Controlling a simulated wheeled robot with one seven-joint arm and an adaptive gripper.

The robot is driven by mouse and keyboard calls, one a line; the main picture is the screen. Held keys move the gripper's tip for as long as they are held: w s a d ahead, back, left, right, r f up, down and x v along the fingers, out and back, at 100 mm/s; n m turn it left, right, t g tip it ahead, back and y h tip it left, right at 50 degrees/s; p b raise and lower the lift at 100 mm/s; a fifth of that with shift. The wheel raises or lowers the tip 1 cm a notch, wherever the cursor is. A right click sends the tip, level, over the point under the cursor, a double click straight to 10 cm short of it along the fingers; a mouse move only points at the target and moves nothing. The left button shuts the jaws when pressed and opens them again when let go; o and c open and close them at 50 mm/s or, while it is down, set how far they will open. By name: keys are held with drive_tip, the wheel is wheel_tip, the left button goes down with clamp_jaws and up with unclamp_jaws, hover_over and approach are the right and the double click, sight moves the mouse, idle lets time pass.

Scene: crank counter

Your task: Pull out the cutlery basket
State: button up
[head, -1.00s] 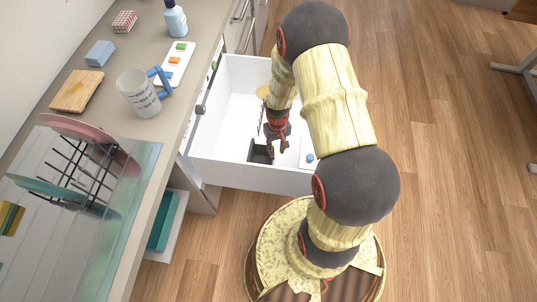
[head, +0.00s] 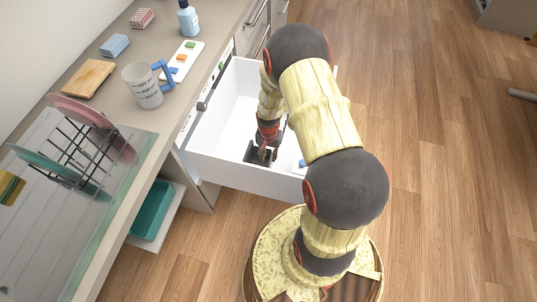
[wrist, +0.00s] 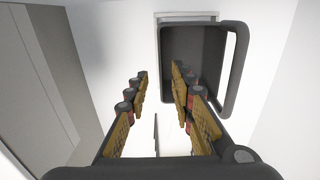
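The cutlery basket (head: 250,153) is a small dark box inside the open white drawer (head: 216,155), near its front panel. In the wrist view the dark basket (wrist: 195,62) is at the upper middle right, with a dark loop handle on its right side. My gripper (head: 266,153) reaches down into the drawer and covers part of the basket in the head view.
The counter (head: 140,112) at left carries a mug (head: 145,88), a wooden board (head: 90,78), a blue bottle (head: 188,20) and a dish rack (head: 90,160). A teal bin (head: 152,210) sits below the counter. Blue piece (head: 302,164) lies in the drawer beside my arm. Open floor lies right.

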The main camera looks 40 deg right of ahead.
wheel_tip(320, 180, down, 6)
drive_tip(key=shift+f+b, duration=0.15)
drive_tip(key=shift+b, duration=1)
drive_tip(key=shift+c, duration=1.4)
clamp_jaws()
drive_tip(key=shift+r+p, duration=0.6)
drive_tip(key=shift+r, duration=0.15)
drive_tip(key=shift+r+p, duration=2.2)
drive_tip(key=shift+r, duration=0.75)
